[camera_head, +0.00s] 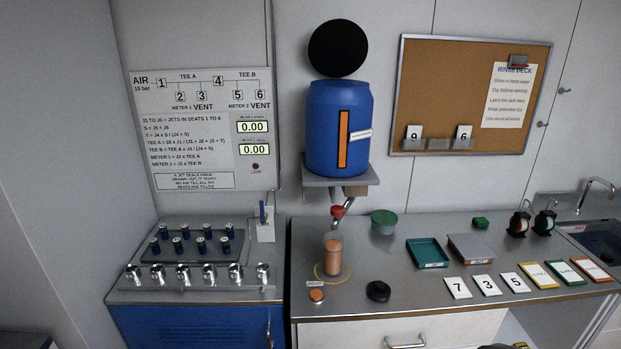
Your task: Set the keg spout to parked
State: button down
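The blue keg (322,128) stands on a grey wall shelf (318,184) above the counter. An orange vertical strip and a small white label are on its front. A metal spout (348,202) with a red end piece (337,211) hangs below the shelf and slants down to the left. A clear cup (333,256) with orange-brown contents stands on a yellow ring (319,278) under the spout. Whether the spout points into the cup or is turned aside is too small to tell.
A jet rack (196,249) stands left. A black disc (338,48) is above the keg.

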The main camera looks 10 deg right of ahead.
aim_at(338, 212)
jog(key=i+l+u, duration=0.2)
jog(key=i, duration=0.2)
jog(key=i+u, duration=0.25)
jog(key=i, duration=0.2)
jog(key=i+l+u, duration=0.2)
jog(key=i+l, duration=0.05)
jog(key=i, duration=0.1)
